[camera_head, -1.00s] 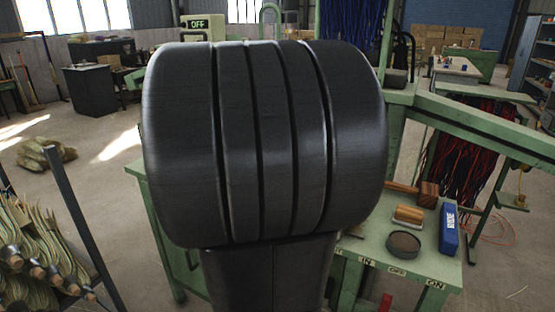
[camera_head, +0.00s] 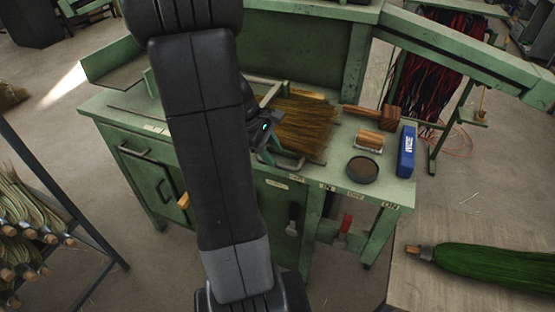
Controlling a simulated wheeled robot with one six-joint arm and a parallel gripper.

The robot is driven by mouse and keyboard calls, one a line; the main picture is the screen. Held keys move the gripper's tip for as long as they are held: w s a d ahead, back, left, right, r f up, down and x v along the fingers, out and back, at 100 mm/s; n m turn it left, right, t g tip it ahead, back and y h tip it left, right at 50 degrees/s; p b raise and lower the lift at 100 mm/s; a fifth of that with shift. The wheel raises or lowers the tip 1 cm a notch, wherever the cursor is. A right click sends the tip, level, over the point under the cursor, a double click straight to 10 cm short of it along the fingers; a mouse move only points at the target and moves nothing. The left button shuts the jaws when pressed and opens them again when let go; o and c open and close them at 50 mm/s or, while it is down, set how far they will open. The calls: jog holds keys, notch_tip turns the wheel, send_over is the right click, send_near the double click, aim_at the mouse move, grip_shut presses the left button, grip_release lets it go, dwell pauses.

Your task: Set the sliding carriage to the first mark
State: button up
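My black arm crosses the green workbench (camera_head: 120,105) and hides much of its middle. Part of my gripper (camera_head: 266,136), with a small green light, shows just right of the arm, above the bench top and beside the straw bristles. Its fingertips are mostly hidden, so its opening cannot be told. The straw bristles (camera_head: 305,122) lie on the bench against a metal frame or rail (camera_head: 285,158). I cannot clearly make out the sliding carriage or its first mark.
On the bench's right are a wooden mallet (camera_head: 390,117), a wooden-backed brush (camera_head: 369,141), a round dark tin (camera_head: 362,170) and a blue box (camera_head: 406,152). A red-handled lever (camera_head: 345,224) hangs below. A green broom head (camera_head: 490,265) lies front right; a broom rack (camera_head: 60,190) stands left.

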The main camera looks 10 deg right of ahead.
aim_at(278, 165)
jog(key=shift+x, duration=1.85)
grip_shut()
